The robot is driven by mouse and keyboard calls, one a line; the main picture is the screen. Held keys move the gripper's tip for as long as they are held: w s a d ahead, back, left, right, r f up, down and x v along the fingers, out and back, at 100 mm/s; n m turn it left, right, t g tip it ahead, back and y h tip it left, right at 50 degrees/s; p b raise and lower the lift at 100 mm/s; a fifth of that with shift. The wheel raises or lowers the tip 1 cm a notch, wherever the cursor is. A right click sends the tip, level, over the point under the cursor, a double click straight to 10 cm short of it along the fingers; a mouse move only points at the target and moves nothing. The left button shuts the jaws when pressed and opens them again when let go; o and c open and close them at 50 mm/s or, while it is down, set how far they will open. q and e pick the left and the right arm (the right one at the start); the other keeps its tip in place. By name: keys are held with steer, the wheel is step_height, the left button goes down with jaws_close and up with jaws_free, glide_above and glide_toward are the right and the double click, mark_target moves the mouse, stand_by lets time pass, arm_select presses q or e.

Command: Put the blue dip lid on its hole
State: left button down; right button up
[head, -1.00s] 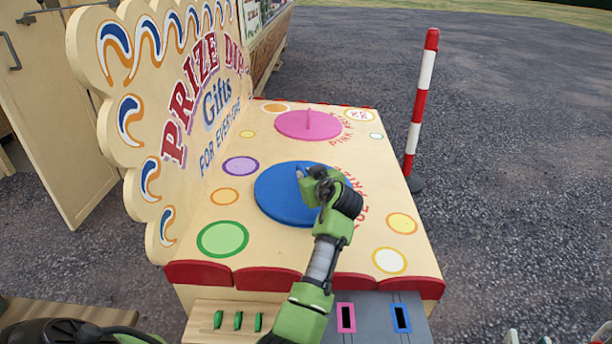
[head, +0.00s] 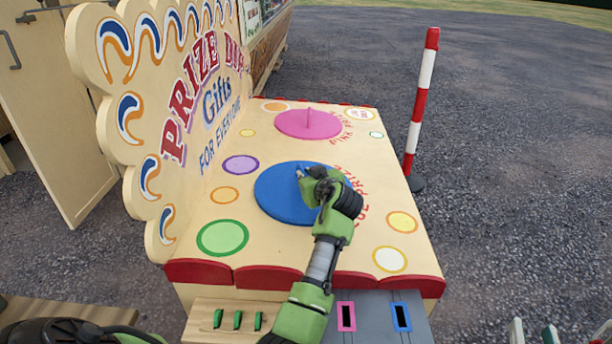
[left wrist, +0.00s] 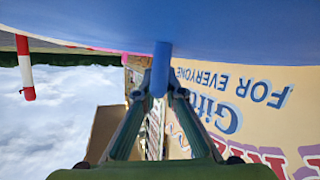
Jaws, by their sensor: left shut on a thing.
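The blue dip lid (head: 278,203) is a large flat blue disc with a thin upright peg, over the middle of the cream counter. My left gripper (head: 303,174) reaches in from the front and is shut on the lid's peg. In the left wrist view the peg (left wrist: 161,70) stands between my closed fingers, and the disc fills the top of that upside-down picture. The lid looks level, but I cannot tell whether it is seated or slightly raised. Its hole is not visible. Lettering beside it is partly hidden by my arm. My right gripper is not in view.
A pink lid (head: 309,125) with a peg lies further back on the counter (head: 300,252). The scalloped Prize Dip board (head: 175,120) stands along the left edge. A red and white post (head: 420,105) stands off the right side. Slotted pink and blue panels are at the front.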

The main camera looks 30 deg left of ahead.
arm_select(q)
steer(key=shift+f, duration=0.25)
arm_select(e)
steer(key=shift+s+a+r+t+y, duration=0.1)
steer(key=shift+r+t+y, duration=0.25)
steer(key=shift+r, duration=0.55)
steer(key=shift+r+t, duration=0.25)
steer(key=shift+r, duration=0.05)
steer(key=shift+r, duration=0.15)
arm_select(q)
steer(key=c, duration=2)
jaws_free()
steer(key=shift+c, duration=0.2)
steer(key=shift+f, duration=0.1)
steer(key=shift+f+b, duration=0.1)
steer(key=shift+b, duration=0.2)
step_height(320, 180, up, 10)
steer(key=shift+r, duration=0.1)
